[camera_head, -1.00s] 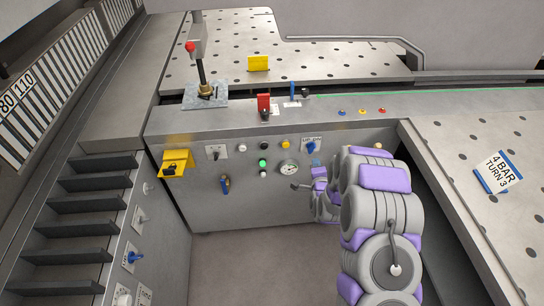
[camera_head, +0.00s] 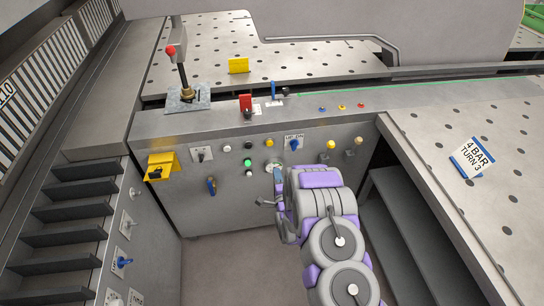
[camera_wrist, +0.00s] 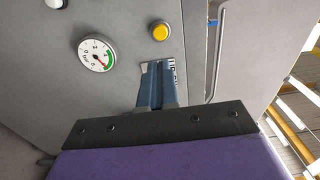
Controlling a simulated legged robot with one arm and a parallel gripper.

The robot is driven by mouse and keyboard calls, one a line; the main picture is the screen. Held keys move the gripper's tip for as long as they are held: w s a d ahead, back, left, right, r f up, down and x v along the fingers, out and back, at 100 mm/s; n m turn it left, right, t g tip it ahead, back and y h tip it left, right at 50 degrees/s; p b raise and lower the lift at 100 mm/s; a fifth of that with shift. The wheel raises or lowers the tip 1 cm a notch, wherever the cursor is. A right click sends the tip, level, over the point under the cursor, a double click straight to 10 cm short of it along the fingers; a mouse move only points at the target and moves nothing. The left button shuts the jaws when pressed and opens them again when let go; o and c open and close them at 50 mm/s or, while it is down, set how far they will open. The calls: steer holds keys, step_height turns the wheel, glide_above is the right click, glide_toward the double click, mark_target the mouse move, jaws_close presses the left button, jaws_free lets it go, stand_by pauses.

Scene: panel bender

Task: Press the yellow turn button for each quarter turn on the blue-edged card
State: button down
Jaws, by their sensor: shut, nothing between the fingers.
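The blue-edged card (camera_head: 475,157) reads "4 BAR TURN 3" and lies on the perforated table at the right. The grey panel has two yellow buttons: one (camera_head: 270,142) left of the blue knob (camera_head: 293,143), and one (camera_head: 331,144) right of it. I cannot tell from labels which is the turn button. My gripper (camera_head: 279,174) is in front of the panel, low and partly covering the gauge in the head view. In the wrist view its fingers (camera_wrist: 155,83) are shut and empty, below a yellow button (camera_wrist: 160,32) and right of the gauge (camera_wrist: 96,54). Contact is not visible.
A green button (camera_head: 248,162) and black and white ones sit left of the gauge. A yellow bracket (camera_head: 161,166) juts out further left. A red-knobbed lever (camera_head: 176,65) stands above. A beige button (camera_head: 359,141) is at the right. Floor below the panel is clear.

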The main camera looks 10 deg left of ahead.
mark_target(270, 144)
steer(key=b+x, duration=0.3)
steer(key=x, duration=1)
steer(key=shift+f, duration=0.15)
steer(key=shift+w, duration=0.35)
